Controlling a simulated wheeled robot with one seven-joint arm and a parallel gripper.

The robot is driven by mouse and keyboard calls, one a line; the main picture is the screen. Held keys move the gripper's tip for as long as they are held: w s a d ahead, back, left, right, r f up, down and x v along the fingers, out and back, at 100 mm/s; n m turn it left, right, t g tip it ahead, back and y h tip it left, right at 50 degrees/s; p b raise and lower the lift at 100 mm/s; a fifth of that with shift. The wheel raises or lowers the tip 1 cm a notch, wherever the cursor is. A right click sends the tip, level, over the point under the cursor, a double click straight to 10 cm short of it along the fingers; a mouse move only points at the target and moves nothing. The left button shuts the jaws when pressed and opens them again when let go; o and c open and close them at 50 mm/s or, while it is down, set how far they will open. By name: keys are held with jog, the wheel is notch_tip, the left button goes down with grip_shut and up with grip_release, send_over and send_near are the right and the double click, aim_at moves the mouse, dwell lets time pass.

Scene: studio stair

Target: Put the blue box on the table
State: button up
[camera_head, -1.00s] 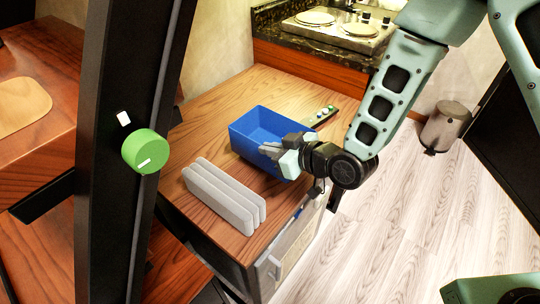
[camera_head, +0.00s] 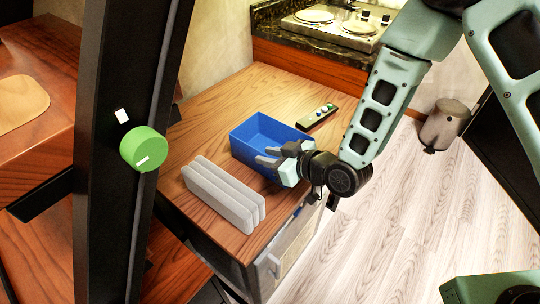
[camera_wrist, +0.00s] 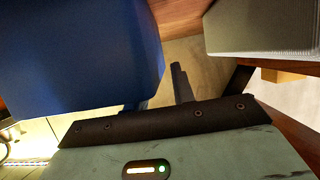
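The blue box (camera_head: 252,144) is an open-topped bin near the middle of the wooden table (camera_head: 215,105), and it looks upright on the surface. My gripper (camera_head: 266,156) is at the box's near right side, with its two fingers apart around that wall. In the wrist view the box (camera_wrist: 75,55) fills the upper left. One finger (camera_wrist: 181,84) stands clear of the box there, with a visible gap; the other is mostly hidden behind the box. The box's underside is not visible.
A grey ribbed block (camera_head: 222,195) stands on the table in front of the box. A remote-like panel (camera_head: 317,117) lies behind it. A black post with a green knob (camera_head: 144,149) stands at left. A bin (camera_head: 445,125) stands on the floor at right.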

jog(key=p+v, duration=0.5)
jog(key=v, duration=0.7)
jog(key=shift+r, duration=0.25)
jog(key=s+d+r+m+g+h, duration=0.2)
jog(key=s+d+r+g+h, duration=0.3)
jog(key=s+r, duration=1.1)
jog(key=s+g+h, duration=0.1)
jog(key=g+h, duration=0.2)
jog(key=h, duration=0.2)
jog(key=shift+s+d+r+m, duration=0.2)
jog(key=shift+r+m, duration=0.15)
jog(key=shift+m, duration=0.05)
